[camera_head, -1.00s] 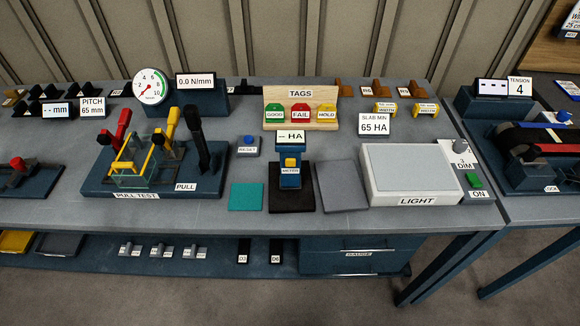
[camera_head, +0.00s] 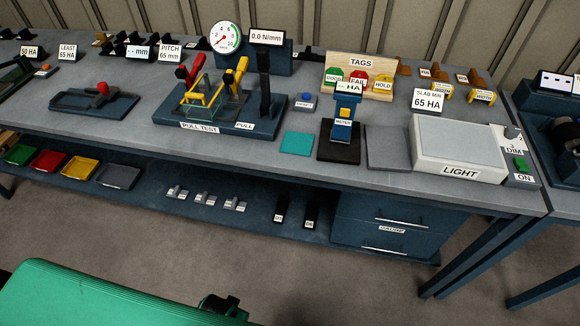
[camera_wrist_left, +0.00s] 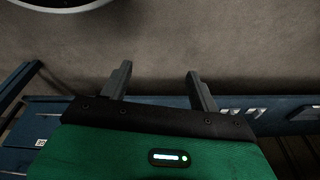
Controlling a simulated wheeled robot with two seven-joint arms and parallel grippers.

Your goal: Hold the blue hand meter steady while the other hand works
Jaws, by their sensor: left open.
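The blue hand meter (camera_head: 342,128) stands upright on a dark pad (camera_head: 338,152) near the front edge of the bench. Its display above reads "-- HA". My left gripper shows in the left wrist view (camera_wrist_left: 158,88), with its two fingers apart and nothing between them, above the floor. In the head view my green left arm comes in at the lower left, with a dark part of it (camera_head: 222,306) well in front of and below the bench. The meter is not in the left wrist view. My right gripper is in neither view.
A teal slab (camera_head: 297,142) lies left of the meter and a grey slab (camera_head: 387,148) right of it. The pull test rig (camera_head: 220,118) stands further left, the light box (camera_head: 459,150) to the right. The tag rack (camera_head: 400,68) is behind. Drawers (camera_head: 390,225) and a low shelf lie below.

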